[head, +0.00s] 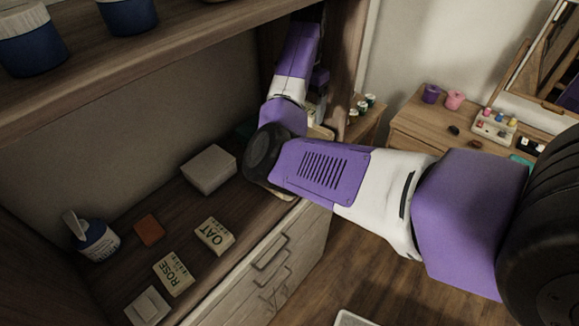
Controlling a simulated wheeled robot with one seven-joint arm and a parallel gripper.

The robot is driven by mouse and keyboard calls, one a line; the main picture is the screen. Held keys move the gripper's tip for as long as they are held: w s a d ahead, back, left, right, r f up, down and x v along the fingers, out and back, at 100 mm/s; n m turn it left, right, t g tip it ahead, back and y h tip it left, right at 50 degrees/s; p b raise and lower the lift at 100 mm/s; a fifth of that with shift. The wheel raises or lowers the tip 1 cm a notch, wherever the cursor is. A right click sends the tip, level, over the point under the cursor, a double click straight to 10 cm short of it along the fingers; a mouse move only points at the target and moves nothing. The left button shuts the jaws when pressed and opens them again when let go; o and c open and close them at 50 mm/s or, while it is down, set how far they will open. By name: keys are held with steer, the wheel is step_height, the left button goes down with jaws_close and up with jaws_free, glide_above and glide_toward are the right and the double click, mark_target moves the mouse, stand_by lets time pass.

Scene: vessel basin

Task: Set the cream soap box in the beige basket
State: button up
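Two small cream boxes lie flat on the wooden counter, one lettered OAT (214,236) and one lettered ROSE (174,273). I cannot tell which is the cream soap box. I cannot make out a beige basket for certain; a pale edge (321,132) shows just behind my arm, mostly hidden. My arm crosses the view, bends over the counter and rises along the wooden post. A purple and pale part near the post seems to be my gripper (317,98), largely hidden behind the arm. Its fingers and anything between them do not show.
A grey-beige block (208,168) sits at the counter's back. A reddish-brown block (149,230), a pale square piece (147,306) and a blue-and-white jar (95,239) stand to the left. A shelf (165,50) overhangs the counter. A side table (420,126) with small items stands right.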

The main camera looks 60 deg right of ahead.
step_height(320, 180, down, 4)
steer(key=shift+s+d+f, duration=0.1)
step_height(320, 180, down, 5)
steer(key=shift+d+f+b, duration=0.1)
steer(key=shift+b, duration=0.25)
steer(key=shift+a+f, duration=0.2)
steer(key=shift+f, duration=0.55)
steer(key=shift+f+p, duration=0.35)
steer(key=shift+f, duration=2.05)
steer(key=shift+f, duration=0.1)
steer(key=o, duration=1.6)
steer(key=shift+c, duration=0.2)
